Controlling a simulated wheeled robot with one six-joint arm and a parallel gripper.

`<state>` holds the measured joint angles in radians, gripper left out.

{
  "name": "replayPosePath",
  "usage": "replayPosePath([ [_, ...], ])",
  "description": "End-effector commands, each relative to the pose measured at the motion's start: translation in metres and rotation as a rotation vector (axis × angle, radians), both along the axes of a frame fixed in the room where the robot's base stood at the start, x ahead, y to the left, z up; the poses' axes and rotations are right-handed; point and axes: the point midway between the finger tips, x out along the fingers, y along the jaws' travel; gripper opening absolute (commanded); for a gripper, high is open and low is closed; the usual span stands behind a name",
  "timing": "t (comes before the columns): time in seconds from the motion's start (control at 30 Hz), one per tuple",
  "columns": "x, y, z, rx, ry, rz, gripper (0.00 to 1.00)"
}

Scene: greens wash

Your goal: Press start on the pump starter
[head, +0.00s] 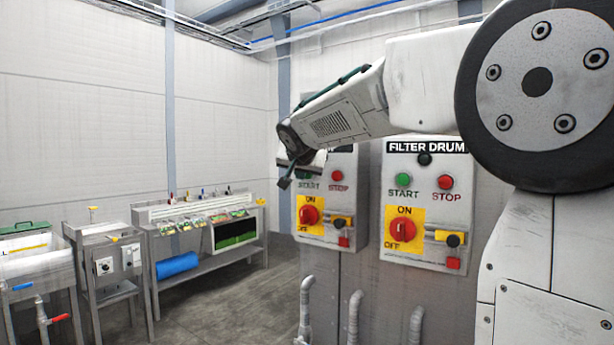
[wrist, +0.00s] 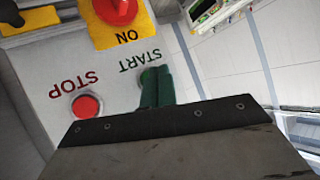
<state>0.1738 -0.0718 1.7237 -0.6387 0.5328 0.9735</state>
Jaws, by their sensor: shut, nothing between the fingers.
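A grey starter box (head: 345,222) is on the wall, left of the FILTER DRUM box. My arm hides most of its name plate, so I cannot read it. It has a green START button (head: 305,174) and a red STOP button (head: 337,176). My gripper (head: 285,183) is at the left edge of this box, fingers shut and empty. In the wrist view the box appears upside down. The green fingers (wrist: 157,88) overlap the green START button (wrist: 146,78) and hide part of it. I cannot tell whether they touch it. The red STOP button (wrist: 86,106) is clear, to the left.
The FILTER DRUM box (head: 425,205) has its own START and STOP buttons. Both boxes have a red rotary switch (head: 310,214) on a yellow ON/OFF plate below the buttons. Grey conduits run below. A steel bench (head: 205,265) and sinks stand at left; the floor between is clear.

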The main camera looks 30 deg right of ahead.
Motion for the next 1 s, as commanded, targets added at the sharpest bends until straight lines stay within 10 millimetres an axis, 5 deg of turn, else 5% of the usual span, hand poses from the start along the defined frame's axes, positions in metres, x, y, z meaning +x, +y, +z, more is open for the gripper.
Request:
replayPosePath([
  [1.0, 0.005, -0.012, 0.000, 0.000, 0.000, 0.000, 0.00],
])
